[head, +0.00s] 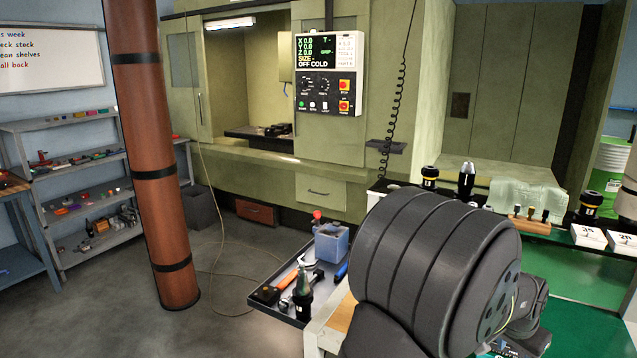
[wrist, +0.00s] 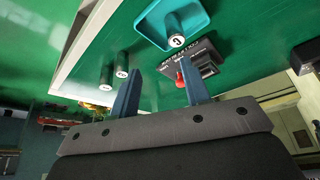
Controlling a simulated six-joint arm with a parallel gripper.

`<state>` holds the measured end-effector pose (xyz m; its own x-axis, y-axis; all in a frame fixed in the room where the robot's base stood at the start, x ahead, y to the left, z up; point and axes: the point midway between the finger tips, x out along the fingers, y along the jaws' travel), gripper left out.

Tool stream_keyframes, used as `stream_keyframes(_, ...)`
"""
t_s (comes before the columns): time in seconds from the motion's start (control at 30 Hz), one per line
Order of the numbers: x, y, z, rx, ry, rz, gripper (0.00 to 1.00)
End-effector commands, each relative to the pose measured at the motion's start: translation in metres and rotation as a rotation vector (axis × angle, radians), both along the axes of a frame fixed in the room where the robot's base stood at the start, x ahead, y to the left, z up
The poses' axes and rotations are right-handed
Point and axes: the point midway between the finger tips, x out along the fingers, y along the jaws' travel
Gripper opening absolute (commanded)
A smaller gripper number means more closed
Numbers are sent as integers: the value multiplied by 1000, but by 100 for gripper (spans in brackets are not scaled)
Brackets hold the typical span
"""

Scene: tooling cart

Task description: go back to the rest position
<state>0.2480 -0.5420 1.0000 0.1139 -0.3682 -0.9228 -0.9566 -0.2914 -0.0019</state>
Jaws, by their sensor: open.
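My gripper (wrist: 160,68) shows in the wrist view as two blue fingers standing apart, with a gap between them. No object is seen held between them. The fingers are over a green surface (wrist: 235,25). A dark block (wrist: 207,66) with a red part is close to the right finger; whether they touch I cannot tell. In the head view my large dark arm link fills the lower right and my fingers cannot be made out.
A teal tray (wrist: 150,28) with a dark cylinder (wrist: 172,28) lies beyond the fingers. Two dark cylinders (wrist: 122,66) stand left. In the head view, a tool tray (head: 277,302) is left of my arm, tool holders (head: 466,180) stand behind it, and a brown column (head: 152,160) rises farther left.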

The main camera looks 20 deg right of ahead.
Motion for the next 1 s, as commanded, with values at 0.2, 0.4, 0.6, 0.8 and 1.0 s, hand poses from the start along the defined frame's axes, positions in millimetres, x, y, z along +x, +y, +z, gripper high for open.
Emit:
stream_keyframes(0.2,-39,3,23,-2,-1,-3,43)
stream_keyframes(0.4,-73,5,44,-2,-1,-3,43)
stream_keyframes(0.6,-78,-10,55,3,1,0,43)
stream_keyframes(0.8,-56,-40,59,3,1,-7,43)
stream_keyframes(1.0,-34,-68,61,3,0,-17,43)
